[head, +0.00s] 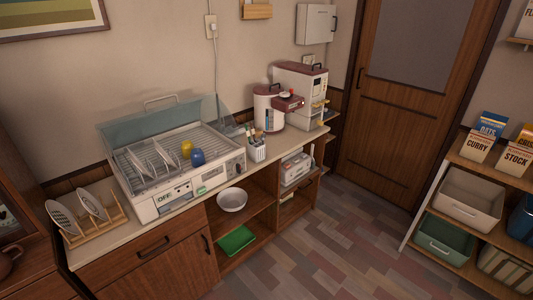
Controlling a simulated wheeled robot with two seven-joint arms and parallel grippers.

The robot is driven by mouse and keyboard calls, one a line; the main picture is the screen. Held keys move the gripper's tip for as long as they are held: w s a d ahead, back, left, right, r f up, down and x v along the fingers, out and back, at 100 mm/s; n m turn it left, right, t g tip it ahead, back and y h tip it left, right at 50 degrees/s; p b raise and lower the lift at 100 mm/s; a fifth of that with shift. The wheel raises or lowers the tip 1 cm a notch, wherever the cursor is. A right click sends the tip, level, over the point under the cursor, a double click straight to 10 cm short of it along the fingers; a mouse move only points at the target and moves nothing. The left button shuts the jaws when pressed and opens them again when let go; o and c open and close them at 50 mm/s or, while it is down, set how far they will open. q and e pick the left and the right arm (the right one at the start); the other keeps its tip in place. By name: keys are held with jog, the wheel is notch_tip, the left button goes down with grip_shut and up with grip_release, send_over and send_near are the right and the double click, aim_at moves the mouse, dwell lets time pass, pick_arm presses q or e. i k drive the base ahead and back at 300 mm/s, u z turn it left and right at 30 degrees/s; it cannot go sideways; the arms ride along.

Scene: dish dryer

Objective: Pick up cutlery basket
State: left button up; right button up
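A small white cutlery basket (257,152) stands on the counter in the head view, just right of the dish dryer. Several utensil handles stick up out of it, some of them reddish or dark. The white dish dryer (178,192) has its clear lid raised, with several plates, a yellow cup (187,148) and a blue cup (198,157) on its rack. Neither of my grippers shows in the head view.
A white and maroon appliance (268,108) and a taller machine (300,95) stand right of the basket. A wooden rack (95,225) with plates stands at the left end. Below are a bowl (232,199) and a green tray (236,241). The floor in front is clear.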

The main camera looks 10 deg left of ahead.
aim_at(257, 152)
jog(key=z, duration=1)
jog(key=i, duration=3.4)
jog(key=u, duration=2)
